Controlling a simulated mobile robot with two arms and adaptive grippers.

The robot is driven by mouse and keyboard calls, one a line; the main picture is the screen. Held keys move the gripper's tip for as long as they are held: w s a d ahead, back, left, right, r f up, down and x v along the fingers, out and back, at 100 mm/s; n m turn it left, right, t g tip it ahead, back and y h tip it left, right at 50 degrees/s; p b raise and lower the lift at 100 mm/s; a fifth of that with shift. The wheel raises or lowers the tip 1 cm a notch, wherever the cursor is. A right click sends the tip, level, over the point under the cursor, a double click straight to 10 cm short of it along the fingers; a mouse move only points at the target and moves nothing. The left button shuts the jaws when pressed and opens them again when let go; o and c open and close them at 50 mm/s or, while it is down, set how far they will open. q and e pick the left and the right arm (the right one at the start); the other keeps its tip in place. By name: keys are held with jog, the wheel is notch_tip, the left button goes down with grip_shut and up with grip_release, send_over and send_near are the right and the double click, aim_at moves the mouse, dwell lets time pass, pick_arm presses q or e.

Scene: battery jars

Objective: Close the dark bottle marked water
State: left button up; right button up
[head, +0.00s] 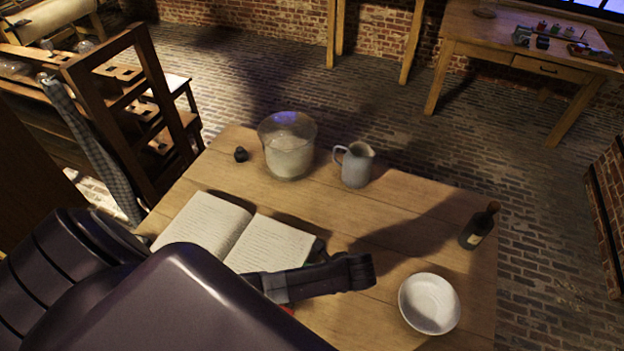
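A dark bottle (475,232) with a pale label stands near the right edge of the wooden table; the label's writing is too small to read. Its neck ends in a brownish tip, and I cannot tell whether this is a stopper. A small dark object (240,154) lies at the table's far left; I cannot tell what it is. My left gripper (362,270) reaches over the table in front of the open book, left of the bottle and well apart from it. Its fingers show side-on, so their opening is hidden. My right gripper is not in view.
On the table (400,215) are a glass jar (290,158) with pale contents, a grey jug (355,168), an open book (230,232) and a white bowl (429,303) in front of the bottle. Something red shows partly under my arm. The wood between jug and bottle is clear.

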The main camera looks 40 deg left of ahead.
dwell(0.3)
pick_arm(q)
jog(key=c, duration=0.5)
jog(key=shift+o, duration=0.2)
jog(key=shift+d, duration=0.1)
jog(key=shift+d+r, duration=0.45)
jog(key=shift+d, duration=0.05)
jog(key=s+d+r+b, duration=0.2)
jog(key=d+r, duration=0.5)
jog(key=d, duration=0.5)
jog(key=shift+d, duration=0.35)
